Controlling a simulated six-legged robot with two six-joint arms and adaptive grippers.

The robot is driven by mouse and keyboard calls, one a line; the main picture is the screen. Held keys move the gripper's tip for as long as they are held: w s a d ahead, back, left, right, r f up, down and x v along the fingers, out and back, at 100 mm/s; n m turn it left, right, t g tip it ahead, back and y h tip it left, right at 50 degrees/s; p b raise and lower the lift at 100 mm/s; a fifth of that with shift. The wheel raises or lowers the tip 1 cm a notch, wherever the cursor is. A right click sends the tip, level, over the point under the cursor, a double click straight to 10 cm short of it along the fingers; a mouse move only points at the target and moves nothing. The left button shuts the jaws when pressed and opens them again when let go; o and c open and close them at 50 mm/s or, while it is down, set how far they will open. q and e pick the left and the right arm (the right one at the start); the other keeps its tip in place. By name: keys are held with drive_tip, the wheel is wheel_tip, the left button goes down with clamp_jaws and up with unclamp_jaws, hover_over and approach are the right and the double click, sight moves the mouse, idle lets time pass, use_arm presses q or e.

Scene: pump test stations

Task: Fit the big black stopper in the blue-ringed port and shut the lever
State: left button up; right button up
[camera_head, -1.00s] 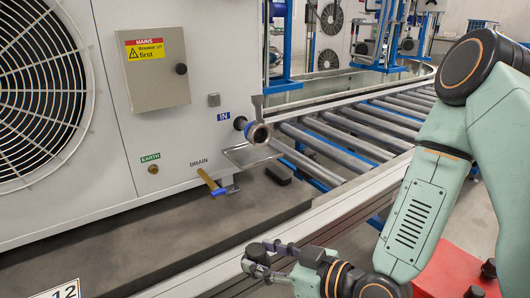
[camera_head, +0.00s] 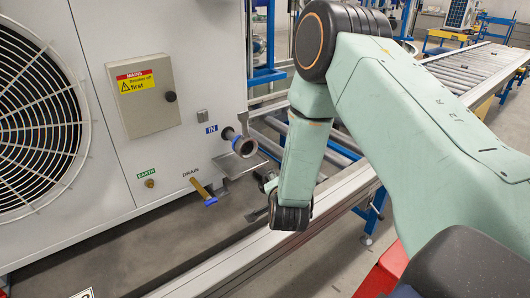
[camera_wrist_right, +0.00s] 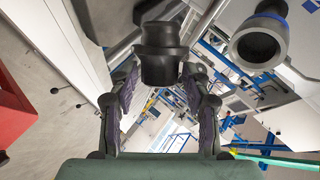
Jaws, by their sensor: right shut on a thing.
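The big black stopper (camera_wrist_right: 160,62) is held between the two fingers of my right gripper (camera_wrist_right: 161,76) in the right wrist view. The blue-ringed port (camera_head: 245,147) sticks out of the white cabinet beside the IN label in the head view. Its open round mouth (camera_wrist_right: 258,46) and blue ring show at upper right in the wrist view. The stopper is apart from the port. In the head view my right arm hides most of its gripper and the stopper. My left gripper is out of view.
The white cabinet carries a grey breaker box (camera_head: 146,97) and a brass EARTH fitting (camera_head: 150,183). A roller conveyor (camera_head: 470,70) runs behind my right arm. A red thing (camera_head: 390,268) stands low at right. The grey bench before the cabinet is largely clear.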

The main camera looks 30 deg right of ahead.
drive_tip(key=r+m+h+p, duration=0.1)
drive_tip(key=m, duration=0.1)
drive_tip(key=r+m+g+h+p, duration=0.1)
drive_tip(key=r+m, duration=0.1)
drive_tip(key=r+m+h+p, duration=0.1)
drive_tip(key=m, duration=0.1)
drive_tip(key=shift+w+r+m+g, duration=0.25)
drive_tip(key=shift+w+m+g, duration=0.15)
drive_tip(key=m+p, duration=0.1)
drive_tip(key=a+r+m+g+h+p, duration=0.1)
drive_tip(key=m, duration=0.1)
drive_tip(key=a+r+m+g+h, duration=0.1)
drive_tip(key=shift+s+m+p, duration=0.1)
drive_tip(key=shift+m+p, duration=0.3)
drive_tip(key=shift+w+a+r+m+g+h+b, duration=0.1)
drive_tip(key=shift+w+a+m+g+h+b, duration=0.1)
drive_tip(key=shift+w+a+m+g+h, duration=0.25)
drive_tip(key=shift+w+a+r+m+g+h+b, duration=0.1)
drive_tip(key=shift+w+a+m+g+h+b, duration=0.15)
drive_tip(key=shift+w+m, duration=0.4)
drive_tip(key=shift+w+a+r+m+g+h+b, duration=0.15)
drive_tip(key=shift+w+a+m+g+h, duration=0.2)
drive_tip(key=shift+w, duration=0.3)
drive_tip(key=shift+a, duration=0.1)
drive_tip(key=shift+w+a+b, duration=0.1)
drive_tip(key=shift+w+b, duration=0.75)
drive_tip(key=shift+w, duration=0.35)
idle(0.4)
idle(0.3)
drive_tip(key=o, duration=1)
